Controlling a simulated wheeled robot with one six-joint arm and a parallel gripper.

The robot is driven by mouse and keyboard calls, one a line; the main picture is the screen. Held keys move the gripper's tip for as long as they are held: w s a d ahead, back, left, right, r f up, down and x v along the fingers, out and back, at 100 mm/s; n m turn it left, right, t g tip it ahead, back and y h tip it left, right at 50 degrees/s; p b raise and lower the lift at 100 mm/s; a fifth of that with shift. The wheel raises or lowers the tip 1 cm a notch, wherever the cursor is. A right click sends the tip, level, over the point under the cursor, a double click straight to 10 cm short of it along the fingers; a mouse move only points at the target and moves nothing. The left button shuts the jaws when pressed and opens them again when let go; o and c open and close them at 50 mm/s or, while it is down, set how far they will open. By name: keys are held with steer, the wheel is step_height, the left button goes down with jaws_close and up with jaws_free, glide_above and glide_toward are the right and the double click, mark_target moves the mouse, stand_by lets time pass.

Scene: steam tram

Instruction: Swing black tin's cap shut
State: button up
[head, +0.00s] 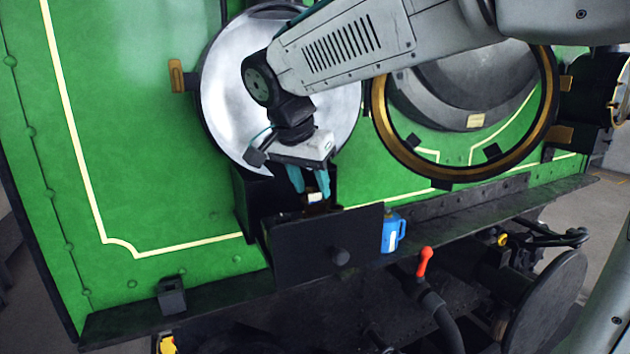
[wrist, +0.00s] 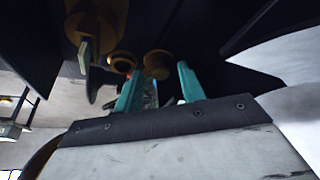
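The black tin (head: 250,206) is a dark box on the running board of the green engine. Its cap looks to be the flat black panel (head: 300,248) with a round knob (head: 340,257), standing open at the front of the tin. My gripper (head: 309,191) points down over the tin's opening, behind the panel. Its teal fingers are apart, and they also show apart in the wrist view (wrist: 160,88). A small white and orange thing (head: 315,198) shows just below the fingertips; I cannot tell whether they touch it. The tin's inside is mostly hidden.
A blue can (head: 390,232) stands just right of the panel. A red-handled lever (head: 424,262) rises in front of the board. A round silver door (head: 225,100) and a brass-rimmed opening (head: 549,110) are behind my arm. Brass fittings (wrist: 157,65) lie beyond the fingers.

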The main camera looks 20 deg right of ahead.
jaws_close()
